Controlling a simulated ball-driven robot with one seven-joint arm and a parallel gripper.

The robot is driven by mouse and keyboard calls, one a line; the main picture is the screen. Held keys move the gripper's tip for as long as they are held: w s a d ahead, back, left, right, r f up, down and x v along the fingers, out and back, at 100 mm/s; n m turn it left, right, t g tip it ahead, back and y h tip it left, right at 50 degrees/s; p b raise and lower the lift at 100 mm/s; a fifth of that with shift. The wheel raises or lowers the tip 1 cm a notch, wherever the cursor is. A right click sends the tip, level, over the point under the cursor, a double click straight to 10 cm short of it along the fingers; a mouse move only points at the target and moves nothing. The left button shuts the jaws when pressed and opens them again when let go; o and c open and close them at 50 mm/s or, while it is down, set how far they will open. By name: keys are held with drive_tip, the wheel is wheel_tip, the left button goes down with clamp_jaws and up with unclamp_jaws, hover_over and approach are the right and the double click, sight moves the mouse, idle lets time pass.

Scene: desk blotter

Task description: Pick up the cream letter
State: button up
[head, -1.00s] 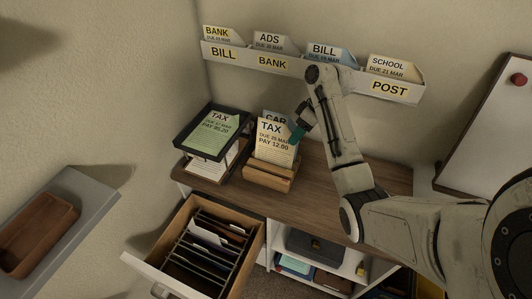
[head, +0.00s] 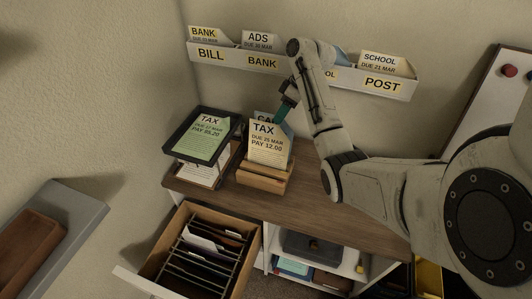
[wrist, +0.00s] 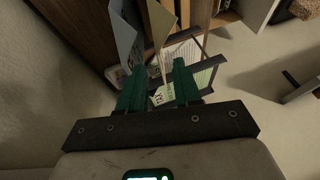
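The cream letter (head: 267,150), marked TAX, DUE 25 MAR and PAY 12.00, stands upright in a wooden holder (head: 262,182) on the desk top. A blue letter (head: 262,116) stands behind it, mostly hidden. My gripper (head: 281,112) has teal fingers, which point down by the top right corner of the cream letter. In the wrist view my gripper (wrist: 160,82) is open, its fingers apart. There the cream letter (wrist: 160,22) shows nearly edge-on ahead of the gap, with the blue letter (wrist: 124,38) to its left. I see no contact.
A dark two-level tray (head: 178,150) with a green TAX letter (head: 201,135) stands left of the holder. A wall rack (head: 232,57) with several letters hangs behind. An open drawer (head: 160,262) with dividers juts out below. The desk top right of the holder is bare.

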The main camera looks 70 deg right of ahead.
sight(273, 127)
drive_tip(key=shift+p+x, duration=0.7)
drive_tip(key=shift+x, duration=2.8)
drive_tip(key=shift+s+d, duration=0.1)
drive_tip(key=shift+d, duration=0.05)
clamp_jaws()
